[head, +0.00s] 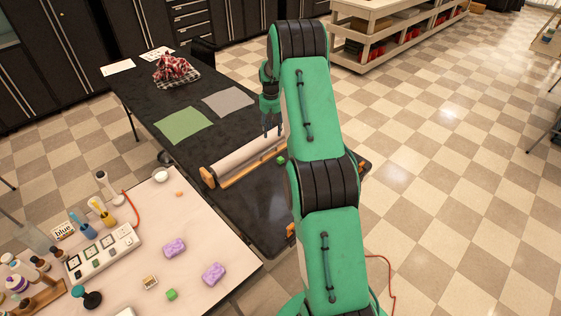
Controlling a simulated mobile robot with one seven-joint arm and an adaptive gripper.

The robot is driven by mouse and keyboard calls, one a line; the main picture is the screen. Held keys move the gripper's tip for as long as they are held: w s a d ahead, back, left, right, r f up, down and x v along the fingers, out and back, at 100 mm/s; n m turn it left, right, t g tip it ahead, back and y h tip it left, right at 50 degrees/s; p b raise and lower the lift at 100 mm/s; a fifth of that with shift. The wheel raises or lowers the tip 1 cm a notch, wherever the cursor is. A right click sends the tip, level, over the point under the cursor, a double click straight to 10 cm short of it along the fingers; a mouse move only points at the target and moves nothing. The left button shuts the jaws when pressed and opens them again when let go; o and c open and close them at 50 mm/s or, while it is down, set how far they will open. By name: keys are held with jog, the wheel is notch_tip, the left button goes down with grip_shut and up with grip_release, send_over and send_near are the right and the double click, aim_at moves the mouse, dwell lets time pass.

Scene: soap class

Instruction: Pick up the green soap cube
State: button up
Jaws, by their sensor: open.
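A small green cube (280,160) lies on the black table, beside the paper roll and close to the left side of my arm. A second small green cube (171,294) lies on the white table at the lower left. I cannot tell from looks which of them is the soap. My gripper (272,131) points down above the black table, behind the paper roll in this view. Its fingers are open and nothing shows between them. It is apart from the nearer cube, which appears just below it in the picture.
The white paper roll (240,150) on its wooden holder lies between gripper and white table. Green (184,125) and grey (228,101) sheets and a plaid cloth (175,70) lie farther back. Purple sponges (213,273) and several bottles crowd the white table (215,220).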

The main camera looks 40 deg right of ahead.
send_over(280, 158)
notch_tip(280, 158, down, 6)
jog(key=shift+w+f, duration=0.2)
jog(key=shift+w, duration=0.1)
jog(key=shift+f, duration=4.3)
jog(key=shift+f+b, duration=0.1)
jog(key=shift+b, duration=0.2)
jog(key=shift+s+f, duration=0.15)
jog(key=shift+f, duration=1.1)
jog(key=shift+s+f, duration=0.1)
jog(key=shift+f, duration=1.1)
jog(key=c, duration=0.9)
